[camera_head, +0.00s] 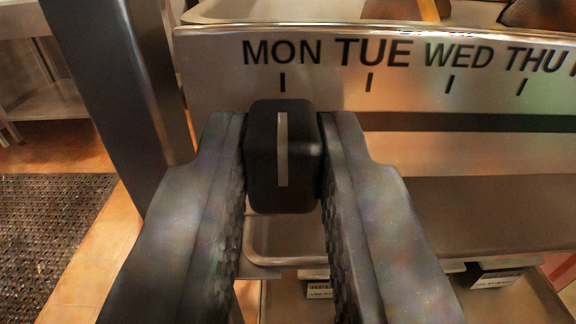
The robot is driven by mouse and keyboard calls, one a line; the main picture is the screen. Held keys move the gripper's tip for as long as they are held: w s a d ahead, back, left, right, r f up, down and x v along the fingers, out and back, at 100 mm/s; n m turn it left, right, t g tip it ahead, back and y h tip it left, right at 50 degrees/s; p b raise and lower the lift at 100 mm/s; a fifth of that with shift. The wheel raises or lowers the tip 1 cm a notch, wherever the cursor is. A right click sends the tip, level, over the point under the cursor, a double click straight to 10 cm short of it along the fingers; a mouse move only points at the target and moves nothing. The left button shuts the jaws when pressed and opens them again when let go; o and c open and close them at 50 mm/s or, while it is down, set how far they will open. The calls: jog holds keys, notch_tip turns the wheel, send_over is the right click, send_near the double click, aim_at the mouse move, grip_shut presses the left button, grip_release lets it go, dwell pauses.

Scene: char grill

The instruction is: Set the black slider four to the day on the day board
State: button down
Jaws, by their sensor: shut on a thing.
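The day board (413,95) is a metal strip with the printed days MON, TUE, WED and THU and a short tick under each. A further day is cut off at the right edge. The black slider (263,162) is a small black block with a light vertical line on its face. My gripper (284,165) is shut on the slider, one finger on each side. The slider's line stands almost straight below the MON tick. A dark slot (440,122) runs along the board to the right of the slider. The slider's back side is hidden.
A dark metal post (122,100) stands close at the left. Below the board is a metal ledge (480,215), with dark labelled boxes (490,277) under it. A dark mat (50,230) lies on the tiled floor at the left.

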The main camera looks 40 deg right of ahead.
jog(key=shift+w+a+r, duration=0.1)
jog(key=shift+a+r, duration=0.05)
jog(key=shift+a, duration=0.1)
jog(key=c, duration=1.3)
grip_release()
jog(key=v, duration=0.7)
jog(key=p+v, duration=0.1)
jog(key=v, duration=0.5)
jog(key=shift+s+a+f, duration=0.2)
jog(key=shift+s+a, duration=0.05)
